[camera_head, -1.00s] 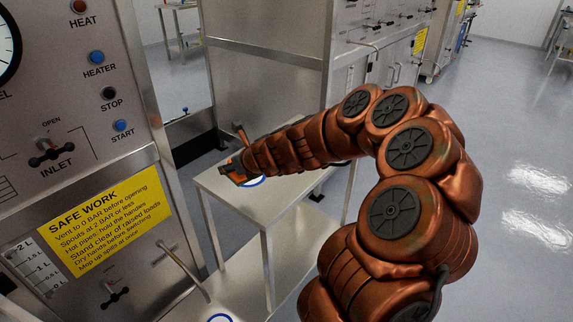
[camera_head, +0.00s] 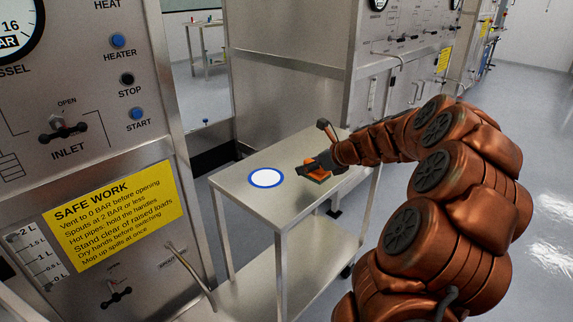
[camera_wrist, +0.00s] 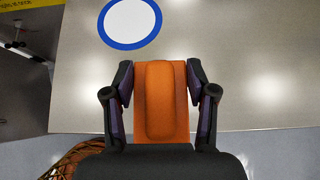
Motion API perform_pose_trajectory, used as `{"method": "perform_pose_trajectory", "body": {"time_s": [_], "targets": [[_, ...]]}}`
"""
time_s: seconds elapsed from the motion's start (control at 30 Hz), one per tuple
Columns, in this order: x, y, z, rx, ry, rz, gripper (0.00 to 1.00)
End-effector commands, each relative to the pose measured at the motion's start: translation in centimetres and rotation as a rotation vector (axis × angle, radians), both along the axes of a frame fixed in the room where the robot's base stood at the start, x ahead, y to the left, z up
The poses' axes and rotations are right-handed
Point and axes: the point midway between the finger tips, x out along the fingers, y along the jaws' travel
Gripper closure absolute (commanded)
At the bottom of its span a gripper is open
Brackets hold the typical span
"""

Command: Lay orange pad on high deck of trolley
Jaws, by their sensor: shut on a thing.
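The orange pad (camera_wrist: 160,100) is between the two fingers of my gripper (camera_wrist: 160,95) in the wrist view, and the gripper is shut on it. In the head view the pad (camera_head: 317,177) shows as a small orange patch under my gripper (camera_head: 312,166), over the right part of the trolley's high deck (camera_head: 237,184). I cannot tell whether the pad touches the deck. The deck is bare metal with a white disc ringed in blue (camera_head: 266,178) to the left of the pad. The disc also shows at the top of the wrist view (camera_wrist: 131,20).
A steel panel with a yellow safe-work sign (camera_head: 110,213) and a spout (camera_head: 190,270) stands left of the trolley. A steel cabinet (camera_head: 290,100) stands behind it. The trolley's lower deck (camera_head: 255,285) looks largely clear.

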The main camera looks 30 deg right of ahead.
Motion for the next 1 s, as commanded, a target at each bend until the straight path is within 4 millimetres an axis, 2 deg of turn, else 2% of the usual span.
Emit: {"method": "perform_pose_trajectory", "body": {"time_s": [0.1, 0.5, 0.6, 0.77, 1.0], "targets": [[2.7, 0.9, -0.5, 0.002, 0.003, 0.005, 0.84], [10.6, 2.8, -1.1, -0.003, -0.001, 0.000, 0.84], [11.6, 3.1, -1.2, -0.001, 0.000, -0.001, 0.84], [12.2, 3.3, -1.4, 0.002, 0.000, -0.001, 0.84], [12.2, 3.3, -4.2, 0.003, 0.002, -0.001, 0.84]]}}
